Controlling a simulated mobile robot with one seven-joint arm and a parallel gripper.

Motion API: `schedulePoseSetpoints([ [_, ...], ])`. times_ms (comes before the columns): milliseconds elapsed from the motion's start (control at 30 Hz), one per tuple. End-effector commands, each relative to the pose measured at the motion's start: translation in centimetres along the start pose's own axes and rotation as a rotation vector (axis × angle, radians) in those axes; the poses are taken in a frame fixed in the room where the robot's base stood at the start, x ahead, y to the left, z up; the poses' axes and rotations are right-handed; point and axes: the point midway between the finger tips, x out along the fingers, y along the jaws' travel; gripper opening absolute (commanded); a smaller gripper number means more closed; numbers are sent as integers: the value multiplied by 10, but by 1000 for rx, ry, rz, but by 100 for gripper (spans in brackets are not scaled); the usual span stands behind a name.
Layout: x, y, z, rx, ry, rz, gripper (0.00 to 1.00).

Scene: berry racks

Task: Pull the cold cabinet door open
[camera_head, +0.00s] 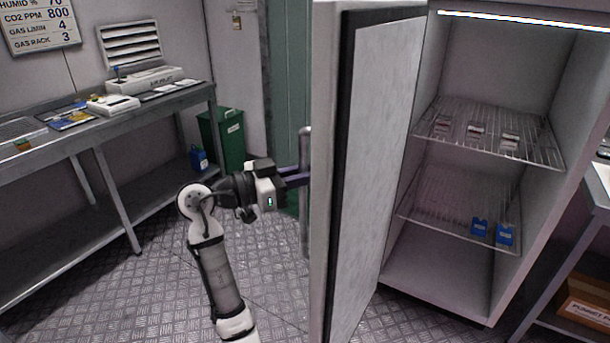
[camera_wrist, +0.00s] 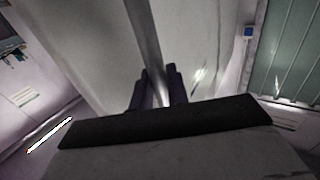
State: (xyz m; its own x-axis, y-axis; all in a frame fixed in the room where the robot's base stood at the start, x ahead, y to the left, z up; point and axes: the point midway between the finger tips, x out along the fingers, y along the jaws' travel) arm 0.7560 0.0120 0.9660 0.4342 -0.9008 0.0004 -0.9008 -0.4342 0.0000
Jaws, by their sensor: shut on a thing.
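The cold cabinet door (camera_head: 372,170) stands wide open in the head view, swung out toward me with its pale inner panel and dark seal showing. Its upright metal handle (camera_head: 305,190) is on the outer face, at the left. My gripper (camera_head: 300,176) reaches the handle from the left and is shut on it. In the wrist view my two dark fingers (camera_wrist: 158,88) close around the handle bar (camera_wrist: 150,50). The cold cabinet (camera_head: 440,262) is open to view, with wire shelves inside. The fingertips are partly hidden by the door edge in the head view.
The upper wire shelf (camera_head: 485,138) holds several small packs; the lower shelf (camera_head: 440,212) holds two blue items. A metal bench (camera_head: 160,108) stands left and a green bin (camera_head: 228,140) behind my arm. A table with a cardboard box (camera_head: 585,300) below is at right. Floor between is clear.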

Motion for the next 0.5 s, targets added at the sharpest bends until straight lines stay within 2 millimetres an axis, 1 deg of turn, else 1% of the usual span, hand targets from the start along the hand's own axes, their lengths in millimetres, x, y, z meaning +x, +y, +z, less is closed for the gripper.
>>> schedulePoseSetpoints([
  [233,0,0,0,0,0,-1,0],
  [267,0,0,0,0,0,-1,19],
  [300,0,0,0,0,0,-1,24],
  [400,0,0,0,0,0,-1,36],
  [500,0,0,0,0,0,0,36],
])
